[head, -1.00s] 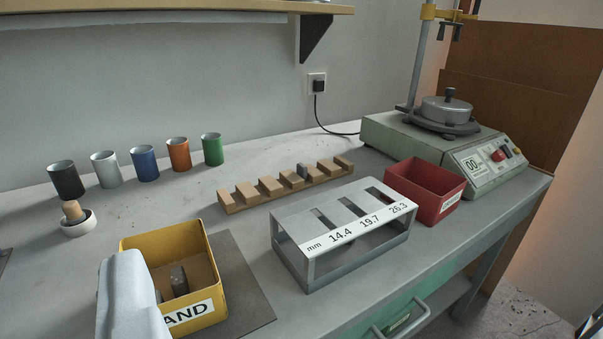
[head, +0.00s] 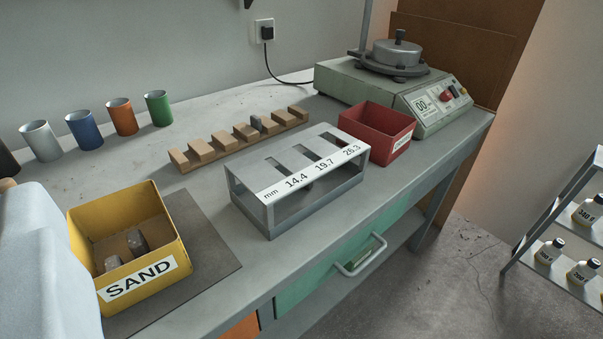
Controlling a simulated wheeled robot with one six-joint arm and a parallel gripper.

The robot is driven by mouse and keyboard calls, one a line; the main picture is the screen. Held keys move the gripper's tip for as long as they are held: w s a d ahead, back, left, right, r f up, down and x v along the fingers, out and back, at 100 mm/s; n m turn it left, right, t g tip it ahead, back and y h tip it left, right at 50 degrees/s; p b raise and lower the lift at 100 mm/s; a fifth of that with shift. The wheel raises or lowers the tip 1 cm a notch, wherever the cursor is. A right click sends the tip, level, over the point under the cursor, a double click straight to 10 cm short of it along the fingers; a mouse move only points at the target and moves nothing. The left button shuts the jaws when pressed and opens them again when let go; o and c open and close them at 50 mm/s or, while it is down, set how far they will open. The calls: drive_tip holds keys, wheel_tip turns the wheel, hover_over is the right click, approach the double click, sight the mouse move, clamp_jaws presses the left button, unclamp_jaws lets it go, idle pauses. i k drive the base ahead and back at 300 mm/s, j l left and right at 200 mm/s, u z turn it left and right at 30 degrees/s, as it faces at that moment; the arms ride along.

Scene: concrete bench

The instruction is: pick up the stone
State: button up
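Two dark grey, rough stone-like pieces lie inside the yellow box labelled SAND (head: 84,262) at the left. The larger piece (head: 138,241) leans upright near the middle of the box. The smaller piece (head: 113,263) is lower, close to the front wall. A small grey piece (head: 256,123) also sits in a slot of the wooden rack (head: 180,164). A pale, rounded part at the left edge looks like part of my arm and covers the area left of the yellow box. The fingertips of my gripper do not show.
A metal gauge frame marked 14.4, 19.7, 26.3 (head: 268,192) stands mid-bench. A red bin (head: 390,148) and a green machine (head: 345,83) stand beyond it. Coloured cups, including a green one (head: 158,108), stand at back left. A bottle shelf (head: 530,262) is at right.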

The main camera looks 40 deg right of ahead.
sight(255, 122)
drive_tip(key=i+l, duration=0.15)
drive_tip(key=l, duration=0.2)
drive_tip(key=i+l, duration=0.15)
drive_tip(key=l, duration=0.25)
drive_tip(key=i+l, duration=0.15)
drive_tip(key=l, duration=0.2)
drive_tip(key=i+l, duration=0.1)
drive_tip(key=l, duration=0.3)
drive_tip(key=i+l, duration=0.15)
drive_tip(key=l, duration=0.2)
